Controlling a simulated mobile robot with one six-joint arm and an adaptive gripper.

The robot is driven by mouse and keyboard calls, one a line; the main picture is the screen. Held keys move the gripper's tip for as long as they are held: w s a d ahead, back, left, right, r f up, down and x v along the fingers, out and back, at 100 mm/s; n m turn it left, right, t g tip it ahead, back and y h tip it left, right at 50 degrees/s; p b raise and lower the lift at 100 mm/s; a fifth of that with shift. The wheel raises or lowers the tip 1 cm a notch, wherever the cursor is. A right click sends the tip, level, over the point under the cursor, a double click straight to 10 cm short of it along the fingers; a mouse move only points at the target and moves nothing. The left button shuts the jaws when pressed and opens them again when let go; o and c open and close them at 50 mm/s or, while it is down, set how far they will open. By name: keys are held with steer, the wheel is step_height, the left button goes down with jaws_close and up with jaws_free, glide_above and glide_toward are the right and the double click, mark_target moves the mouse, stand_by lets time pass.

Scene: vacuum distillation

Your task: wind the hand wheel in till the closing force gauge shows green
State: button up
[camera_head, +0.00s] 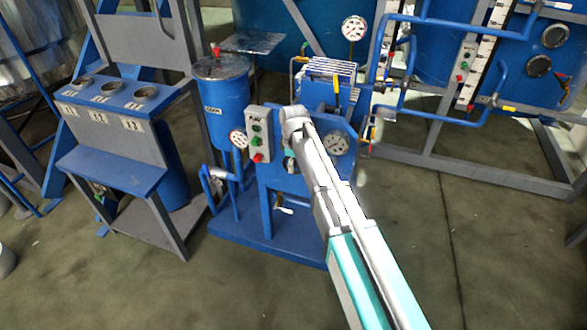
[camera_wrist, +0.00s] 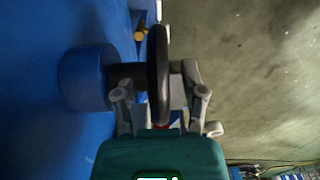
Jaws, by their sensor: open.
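The hand wheel (camera_wrist: 158,62) shows edge-on as a dark upright rim in the wrist view, on a dark shaft from a round blue housing (camera_wrist: 86,78). My gripper (camera_wrist: 160,95) is open, one finger on each side of the rim. I cannot tell whether either finger touches it. In the head view my arm hides the wheel and the gripper.
A grey stand (camera_head: 118,138) is at left, a pipe frame (camera_head: 470,165) at right. Open floor (camera_head: 450,240) lies front right.

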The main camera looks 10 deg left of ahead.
steer(key=shift+f, duration=0.15)
jaws_close()
stand_by(0.4)
steer(key=shift+d+f+y, duration=0.1)
steer(key=shift+y, duration=0.8)
steer(key=shift+y+b, duration=0.4)
steer(key=shift+y, duration=0.2)
jaws_free()
